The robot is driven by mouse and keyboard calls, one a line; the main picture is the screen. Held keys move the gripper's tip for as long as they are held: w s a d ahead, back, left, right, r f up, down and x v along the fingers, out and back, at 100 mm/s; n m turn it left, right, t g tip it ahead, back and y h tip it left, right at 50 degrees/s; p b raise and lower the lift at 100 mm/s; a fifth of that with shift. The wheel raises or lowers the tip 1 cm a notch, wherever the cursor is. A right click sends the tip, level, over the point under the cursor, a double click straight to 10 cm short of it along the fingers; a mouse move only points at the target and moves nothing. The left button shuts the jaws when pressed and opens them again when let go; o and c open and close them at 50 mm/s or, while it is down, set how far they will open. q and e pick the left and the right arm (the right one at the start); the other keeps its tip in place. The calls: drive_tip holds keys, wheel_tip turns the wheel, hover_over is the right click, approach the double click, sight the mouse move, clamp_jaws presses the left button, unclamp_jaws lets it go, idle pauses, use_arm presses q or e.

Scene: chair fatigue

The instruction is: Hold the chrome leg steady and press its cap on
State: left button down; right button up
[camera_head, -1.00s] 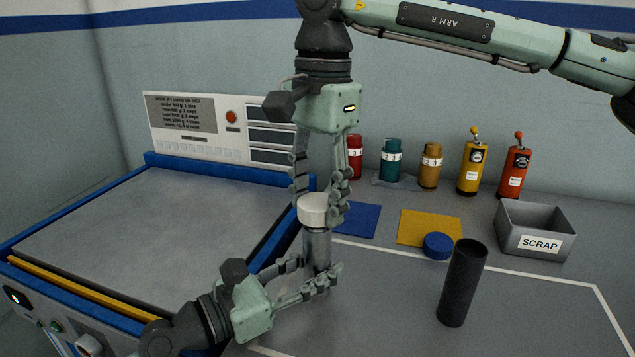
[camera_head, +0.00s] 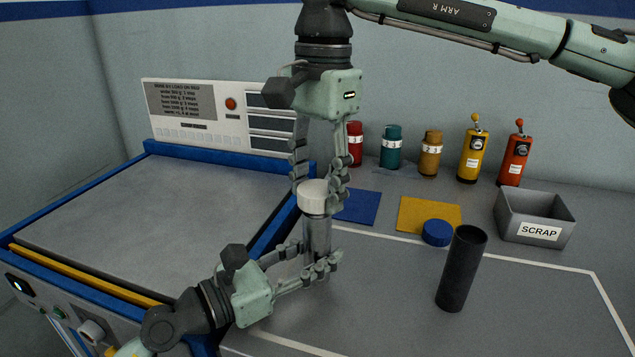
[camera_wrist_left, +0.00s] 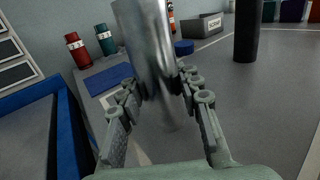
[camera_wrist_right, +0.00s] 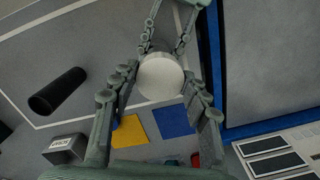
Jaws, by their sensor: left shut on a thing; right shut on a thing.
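The chrome leg (camera_head: 317,236) stands upright on the grey bench by the blue-edged bed. My left gripper (camera_head: 317,263) is shut on its lower part from the side; the leg also fills the middle of the left wrist view (camera_wrist_left: 150,50). The white cap (camera_head: 314,196) sits at the top of the leg. My right gripper (camera_head: 320,188) points down from above and is shut on the cap, which shows round between its fingers in the right wrist view (camera_wrist_right: 160,77). Whether the cap is fully seated I cannot tell.
A black tube (camera_head: 461,268) stands right of the leg, with a blue cap (camera_head: 437,232) behind it. Blue (camera_head: 358,207) and yellow (camera_head: 428,215) mats, a scrap bin (camera_head: 535,217) and several bottles lie further back. The raised bed (camera_head: 150,225) is close on the left.

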drive_tip(key=shift+f, duration=0.25)
drive_tip(key=shift+f, duration=1.3)
drive_tip(key=o, duration=0.9)
drive_tip(key=r, duration=1.2)
drive_tip(key=shift+w+d, duration=0.1)
drive_tip(key=shift+d, duration=0.1)
use_arm(q)
drive_tip(key=c, duration=1)
unclamp_jaws()
